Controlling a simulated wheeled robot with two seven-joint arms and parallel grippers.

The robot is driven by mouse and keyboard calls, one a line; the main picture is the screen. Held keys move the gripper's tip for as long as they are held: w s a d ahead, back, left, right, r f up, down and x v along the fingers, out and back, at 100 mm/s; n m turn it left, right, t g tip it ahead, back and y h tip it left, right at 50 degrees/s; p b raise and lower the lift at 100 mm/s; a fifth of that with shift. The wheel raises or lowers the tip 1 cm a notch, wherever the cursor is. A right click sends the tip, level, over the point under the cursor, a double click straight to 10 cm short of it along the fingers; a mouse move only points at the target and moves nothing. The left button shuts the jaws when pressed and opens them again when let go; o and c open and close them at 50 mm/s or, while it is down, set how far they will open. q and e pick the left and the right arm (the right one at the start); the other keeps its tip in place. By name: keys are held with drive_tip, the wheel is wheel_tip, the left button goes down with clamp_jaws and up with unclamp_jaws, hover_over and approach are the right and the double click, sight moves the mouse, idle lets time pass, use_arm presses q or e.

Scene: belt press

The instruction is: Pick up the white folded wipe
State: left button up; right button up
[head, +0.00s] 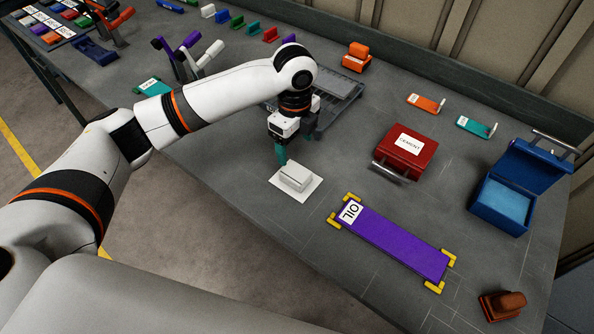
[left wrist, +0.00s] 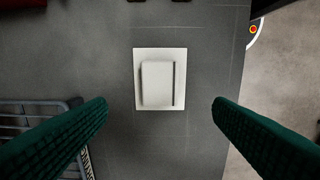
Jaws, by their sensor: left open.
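The white folded wipe (head: 295,176) lies on a flat white sheet (head: 308,191) on the grey bench. In the left wrist view the wipe (left wrist: 158,84) sits on its sheet (left wrist: 161,52), ahead of and between my fingers. My left gripper (head: 282,153) points down just behind the wipe in the head view. In the left wrist view its two green fingers (left wrist: 160,107) are wide apart with nothing between the tips. The wipe is apart from both fingers. My right gripper is not in view.
A purple OIL strip (head: 390,239) lies in yellow corner brackets at the front. A red CEMENT box (head: 402,153), an open blue box (head: 499,205) and a brown block (head: 502,305) stand to the right. A grey rack (head: 325,122) is close behind my gripper. Bench around the wipe is clear.

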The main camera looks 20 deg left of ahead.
sight(296, 173)
use_arm(q)
wheel_tip(296, 173, down, 4)
drive_tip(key=shift+r+p, duration=0.1)
drive_tip(key=shift+p, duration=0.2)
drive_tip(key=shift+f, duration=0.55)
wheel_tip(296, 173, down, 4)
drive_tip(key=shift+s+d+r+p, duration=0.1)
drive_tip(key=shift+d+r+p, duration=0.1)
drive_tip(key=shift+p, duration=0.6)
drive_tip(key=shift+f, duration=0.5)
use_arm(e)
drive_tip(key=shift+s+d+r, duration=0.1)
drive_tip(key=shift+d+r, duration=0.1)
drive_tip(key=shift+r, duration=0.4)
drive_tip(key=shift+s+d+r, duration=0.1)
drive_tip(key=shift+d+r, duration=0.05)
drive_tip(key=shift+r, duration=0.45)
use_arm(q)
drive_tip(key=c, duration=1)
wheel_tip(296, 173, up, 10)
drive_tip(key=shift+r+b, duration=0.1)
drive_tip(key=shift+b, duration=0.75)
drive_tip(key=shift+c, duration=0.2)
drive_tip(key=o, duration=0.4)
drive_tip(key=shift+c, duration=1.6)
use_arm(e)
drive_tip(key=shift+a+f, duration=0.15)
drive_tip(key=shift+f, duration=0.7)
